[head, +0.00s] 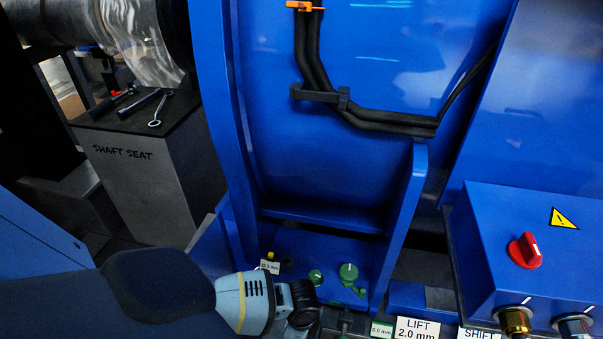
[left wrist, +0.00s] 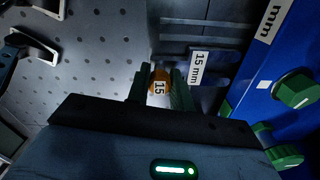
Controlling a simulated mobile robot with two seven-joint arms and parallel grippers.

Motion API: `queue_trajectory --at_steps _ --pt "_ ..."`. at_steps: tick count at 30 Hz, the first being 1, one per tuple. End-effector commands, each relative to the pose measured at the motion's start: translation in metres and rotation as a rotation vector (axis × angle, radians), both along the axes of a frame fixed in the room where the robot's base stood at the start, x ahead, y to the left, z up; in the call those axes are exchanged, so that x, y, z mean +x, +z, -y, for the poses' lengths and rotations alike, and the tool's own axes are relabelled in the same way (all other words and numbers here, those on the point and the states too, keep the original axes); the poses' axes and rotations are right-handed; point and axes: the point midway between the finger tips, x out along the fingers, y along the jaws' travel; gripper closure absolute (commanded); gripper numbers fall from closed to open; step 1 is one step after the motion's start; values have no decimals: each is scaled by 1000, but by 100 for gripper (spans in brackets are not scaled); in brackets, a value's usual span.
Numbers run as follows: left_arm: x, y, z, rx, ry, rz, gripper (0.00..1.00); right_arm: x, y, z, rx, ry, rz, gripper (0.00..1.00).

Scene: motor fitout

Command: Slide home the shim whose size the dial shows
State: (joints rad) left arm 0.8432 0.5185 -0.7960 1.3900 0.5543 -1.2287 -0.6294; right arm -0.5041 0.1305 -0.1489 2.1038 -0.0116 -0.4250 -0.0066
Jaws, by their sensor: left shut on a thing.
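In the left wrist view my left gripper (left wrist: 160,77) is shut on the orange tab marked 15 of a shim (left wrist: 160,88). The rest of that shim is hard to make out. A white label reading 15 mm (left wrist: 198,68) lies on the grey slotted plate just right of the fingers. In the head view my left gripper (head: 303,313) is low at the bottom, in front of the blue motor foot; its fingertips are hidden. A small tag (head: 270,266) above it seems to end in .5 mm. No dial reading is clear. My right gripper is not in view.
Green knobs (head: 348,272) stand on the blue foot close to my gripper. A blue box (head: 530,235) with a red switch is at right, above LIFT 2.0 mm (head: 416,329) and SHIFT labels. A SHAFT SEAT cabinet (head: 140,175) with tools stands at left.

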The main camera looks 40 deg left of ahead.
Motion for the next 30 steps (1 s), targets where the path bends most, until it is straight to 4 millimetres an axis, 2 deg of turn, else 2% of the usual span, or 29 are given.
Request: queue_trajectory --at_steps 30 --pt "1 1 0 -1 0 3 100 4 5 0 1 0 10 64"
